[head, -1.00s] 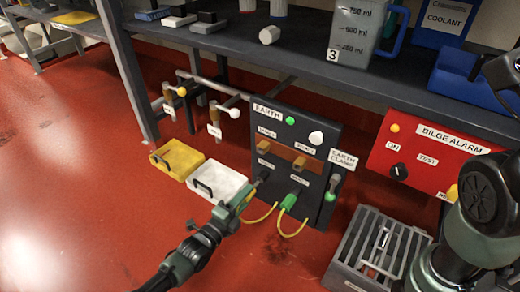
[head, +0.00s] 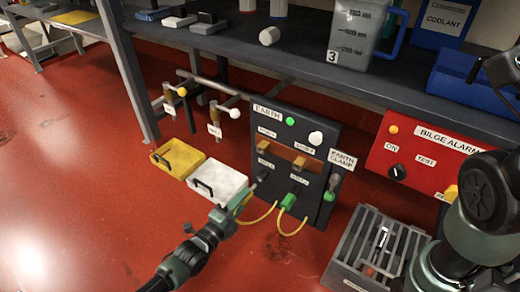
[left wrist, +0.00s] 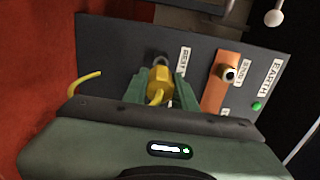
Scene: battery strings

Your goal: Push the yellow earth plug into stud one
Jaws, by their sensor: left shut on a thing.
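My left gripper (head: 252,194) is shut on the yellow earth plug (left wrist: 158,82) at the lower left of the dark earth panel (head: 322,205). The left wrist view shows the plug between the green fingers (left wrist: 158,92), close in front of a dark fitting beside the REST label. I cannot tell whether the plug touches it. Stud one (left wrist: 229,73) is on the copper bar to the right in that view and looks empty. The bar (head: 296,152) runs across the panel in the head view. My right arm enters at the right; its gripper does not show clearly.
A green plug (head: 289,201) with a yellow lead sits beside my left gripper. The earth clamp (head: 332,187) is at the panel's right. White (head: 232,182) and yellow (head: 165,165) boxes stand left. A slatted grey crate (head: 348,258) and red alarm panel (head: 392,150) are right.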

